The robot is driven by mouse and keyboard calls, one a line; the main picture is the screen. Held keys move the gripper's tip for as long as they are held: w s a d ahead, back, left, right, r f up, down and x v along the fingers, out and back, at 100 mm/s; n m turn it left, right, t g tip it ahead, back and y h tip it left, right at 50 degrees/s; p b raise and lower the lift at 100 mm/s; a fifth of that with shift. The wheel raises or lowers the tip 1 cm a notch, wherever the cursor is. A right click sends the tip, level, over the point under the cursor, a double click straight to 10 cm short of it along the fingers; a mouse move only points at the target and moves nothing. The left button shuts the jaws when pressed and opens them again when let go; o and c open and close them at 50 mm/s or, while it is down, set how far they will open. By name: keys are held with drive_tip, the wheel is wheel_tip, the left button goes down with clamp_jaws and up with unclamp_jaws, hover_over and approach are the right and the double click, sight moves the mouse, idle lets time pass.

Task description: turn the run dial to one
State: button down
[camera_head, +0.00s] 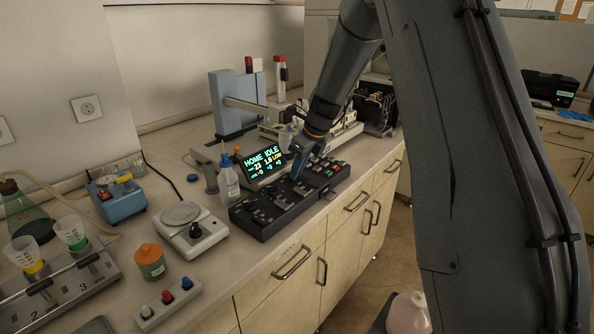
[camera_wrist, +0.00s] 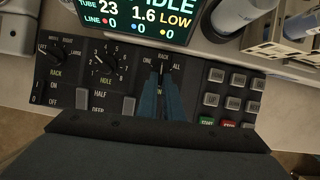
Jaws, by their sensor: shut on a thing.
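The run dial (camera_wrist: 162,66) is a black knob on the control panel, with ONE on its left, RACK at its top and ALL on its right. Its visible tip points roughly up towards RACK. My gripper (camera_wrist: 160,86) is shut on the run dial from the near side, its blue fingers covering most of the knob. In the head view, my gripper (camera_head: 298,168) reaches down onto the black panel (camera_head: 262,224), and the dial is hidden there.
Left of the run dial are a hole dial (camera_wrist: 103,63), a rack dial (camera_wrist: 52,54) and rocker switches. Grey buttons (camera_wrist: 216,75) and green and red keys are on the right. The screen (camera_head: 264,166) stands behind, reading HOME IDLE. A wash bottle (camera_head: 228,182) stands beside the panel.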

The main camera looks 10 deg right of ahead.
drive_tip(key=n, duration=0.3)
drive_tip(key=n+g+y, duration=0.1)
drive_tip(key=shift+w+d, duration=0.25)
drive_tip(key=shift+w, duration=0.1)
drive_tip(key=shift+w+d+n+g+y+b, duration=0.15)
drive_tip(key=shift+n+g, duration=0.35)
drive_tip(key=shift+n, duration=0.75)
drive_tip(key=shift+w+a+n+g+y+b, duration=0.1)
drive_tip(key=shift+n+g+y+b, duration=0.3)
drive_tip(key=shift+n, duration=0.85)
drive_tip(key=shift+h, duration=0.25)
drive_tip(key=c, duration=1.9)
unclamp_jaws()
drive_tip(key=b+v, duration=0.1)
drive_tip(key=v, duration=0.7)
drive_tip(key=shift+w+b, duration=0.1)
drive_tip(key=shift+b, duration=0.3)
